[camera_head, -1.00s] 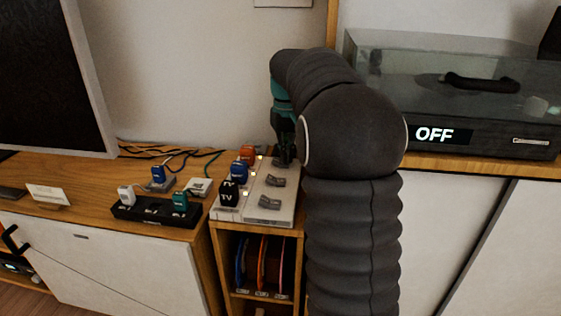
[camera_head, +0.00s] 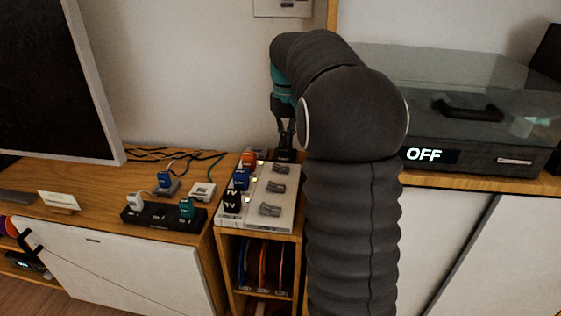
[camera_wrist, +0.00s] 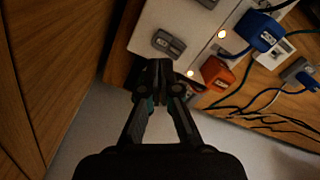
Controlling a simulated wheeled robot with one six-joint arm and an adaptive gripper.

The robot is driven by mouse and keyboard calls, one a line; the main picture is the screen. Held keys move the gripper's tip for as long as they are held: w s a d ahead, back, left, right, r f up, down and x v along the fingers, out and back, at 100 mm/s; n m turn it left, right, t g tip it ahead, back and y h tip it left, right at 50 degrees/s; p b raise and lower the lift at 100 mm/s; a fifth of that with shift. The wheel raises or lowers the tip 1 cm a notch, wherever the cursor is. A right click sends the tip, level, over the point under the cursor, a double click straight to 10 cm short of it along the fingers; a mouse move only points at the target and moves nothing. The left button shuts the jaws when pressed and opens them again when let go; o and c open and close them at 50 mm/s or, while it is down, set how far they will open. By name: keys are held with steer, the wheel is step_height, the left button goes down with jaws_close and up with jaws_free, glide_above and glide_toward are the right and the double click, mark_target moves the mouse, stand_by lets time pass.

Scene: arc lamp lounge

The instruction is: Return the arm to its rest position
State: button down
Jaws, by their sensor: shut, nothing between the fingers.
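My gripper (camera_head: 286,155) is in the head view at the far end of the white power strip (camera_head: 284,201). In the wrist view the fingertips of my gripper (camera_wrist: 159,74) are together with nothing between them. They point at the strip's end, near a grey rocker switch (camera_wrist: 169,43); whether they touch the strip I cannot tell. An orange plug (camera_wrist: 217,73) and a blue plug (camera_wrist: 259,31) sit beside lit lamps. My dark arm bends over from the right and hides part of the shelf behind it.
A glass-lidded box with an OFF display (camera_head: 424,155) stands right of my arm. A black power strip (camera_head: 150,219) with plugs and a white card (camera_head: 60,201) are on the wooden cabinet at left. A screen (camera_head: 50,80) stands behind. Loose cables lie along the wall.

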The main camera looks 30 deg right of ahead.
mark_target(286, 169)
steer(key=shift+r, duration=0.15)
stand_by(0.4)
steer(key=shift+w+d, duration=0.1)
steer(key=shift+w, duration=0.25)
steer(key=shift+m, duration=0.5)
steer(key=f, duration=0.2)
steer(key=s+f, duration=0.1)
steer(key=f, duration=0.1)
steer(key=shift+t, duration=0.4)
steer(key=s+a, duration=0.2)
steer(key=s, duration=0.1)
steer(key=shift+s+a+f, duration=0.15)
steer(key=shift+s+f, duration=0.05)
steer(key=shift+f, duration=0.2)
steer(key=s+a+t, duration=0.1)
steer(key=s+a, duration=0.3)
steer(key=s, duration=0.4)
steer(key=s+a+n+t, duration=0.1)
steer(key=s+a+t, duration=0.1)
steer(key=s+a, duration=0.3)
steer(key=s+a+t, duration=0.1)
steer(key=s+a, duration=0.4)
steer(key=s, duration=0.6)
steer(key=shift+s+a+r+n+t, duration=0.25)
steer(key=shift+r+n+t, duration=0.1)
steer(key=shift+n+t, duration=0.05)
